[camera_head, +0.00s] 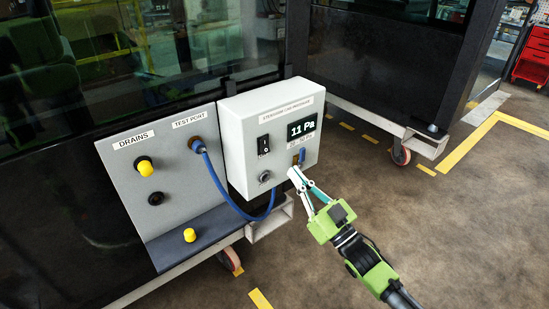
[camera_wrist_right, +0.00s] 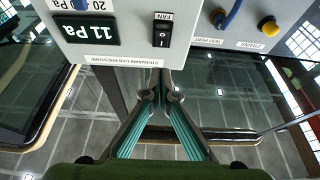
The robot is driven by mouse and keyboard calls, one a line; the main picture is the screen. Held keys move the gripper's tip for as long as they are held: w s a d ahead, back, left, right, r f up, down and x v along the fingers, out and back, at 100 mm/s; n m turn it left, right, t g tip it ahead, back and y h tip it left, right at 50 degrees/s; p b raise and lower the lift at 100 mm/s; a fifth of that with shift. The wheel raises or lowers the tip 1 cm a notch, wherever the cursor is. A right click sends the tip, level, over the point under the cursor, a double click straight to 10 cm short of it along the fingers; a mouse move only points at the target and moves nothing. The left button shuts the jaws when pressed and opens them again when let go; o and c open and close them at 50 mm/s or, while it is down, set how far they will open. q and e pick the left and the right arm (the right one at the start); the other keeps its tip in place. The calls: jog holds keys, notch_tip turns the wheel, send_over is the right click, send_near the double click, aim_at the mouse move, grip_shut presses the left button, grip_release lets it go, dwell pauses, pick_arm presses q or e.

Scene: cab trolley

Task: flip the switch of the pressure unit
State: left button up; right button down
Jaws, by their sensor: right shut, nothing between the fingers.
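The pressure unit (camera_head: 240,153) is a white box with a lit display reading 11 Pa (camera_head: 301,128). Its black rocker switch (camera_head: 263,144) sits on the left of the front face. The switch also shows in the right wrist view (camera_wrist_right: 162,31), beside the display (camera_wrist_right: 86,29). Which way the rocker is set is too small to tell. My right gripper (camera_head: 294,177) is shut and empty, in front of the box's lower right in the head view. In the wrist view its closed fingertips (camera_wrist_right: 163,78) appear below the switch, with no clear contact. My left gripper is not in view.
A blue hose (camera_head: 222,192) runs from the test port to the box's underside area. A caster wheel (camera_head: 401,155) stands behind; open floor (camera_head: 450,230) lies right.

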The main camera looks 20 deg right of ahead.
aim_at(266, 146)
jog(key=w+a+b, duration=0.1)
jog(key=w, duration=0.1)
jog(key=w+a+b, duration=0.1)
jog(key=w, duration=0.2)
jog(key=w+b, duration=0.1)
jog(key=w, duration=0.2)
jog(key=shift+a+r, duration=0.35)
jog(key=shift+a, duration=0.05)
jog(key=shift+w+a+b, duration=0.2)
jog(key=shift+w+b, duration=0.2)
jog(key=shift+b, duration=0.1)
jog(key=shift+f, duration=0.1)
